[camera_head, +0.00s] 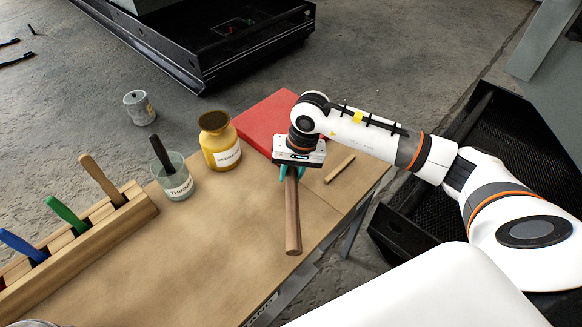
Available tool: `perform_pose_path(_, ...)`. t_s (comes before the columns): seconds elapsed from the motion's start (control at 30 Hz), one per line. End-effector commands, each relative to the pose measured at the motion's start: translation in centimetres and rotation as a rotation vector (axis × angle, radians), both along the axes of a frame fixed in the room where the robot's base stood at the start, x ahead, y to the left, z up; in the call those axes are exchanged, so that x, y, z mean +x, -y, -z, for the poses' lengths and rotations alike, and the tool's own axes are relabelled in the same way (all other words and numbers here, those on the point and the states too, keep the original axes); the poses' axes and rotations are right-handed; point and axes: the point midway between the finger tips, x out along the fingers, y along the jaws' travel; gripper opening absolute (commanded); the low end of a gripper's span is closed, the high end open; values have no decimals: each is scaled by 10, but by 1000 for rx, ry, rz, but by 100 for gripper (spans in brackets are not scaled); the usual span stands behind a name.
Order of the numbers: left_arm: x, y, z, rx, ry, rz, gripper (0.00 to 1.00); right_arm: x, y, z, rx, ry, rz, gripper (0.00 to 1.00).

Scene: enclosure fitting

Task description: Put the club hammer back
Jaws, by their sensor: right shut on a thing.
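My right gripper (289,172) reaches in from the right over the table and points down. Its teal fingertips are shut on the club hammer (292,220), of which only the thick brown wooden handle shows, pointing toward the front of the table. The hammer's head is hidden behind the gripper. I cannot tell whether the hammer touches the table. A wooden tool rack (85,257) stands at the left of the table, with blue-, green- and wood-handled tools in its slots. My left gripper is not in view.
A glass jar (178,183) with a dark-handled tool and a yellow jar (220,145) stand between rack and gripper. A red flat object (262,118) lies behind the gripper, a small wooden stick (340,168) to its right. The brown table (215,250) is clear in front. A can (139,108) stands beyond.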

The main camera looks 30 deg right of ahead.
Motion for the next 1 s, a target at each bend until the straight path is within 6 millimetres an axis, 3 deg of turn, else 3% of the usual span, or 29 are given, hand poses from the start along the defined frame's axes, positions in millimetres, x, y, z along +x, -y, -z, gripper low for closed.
perform_pose_path(0.6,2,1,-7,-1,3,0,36,1,-1,54,1,6,0,0)
perform_pose_path(0.97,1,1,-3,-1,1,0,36,2,0,58,2,8,-2,0)
perform_pose_path(1.0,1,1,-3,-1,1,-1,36,0,0,60,-1,1,-2,30)
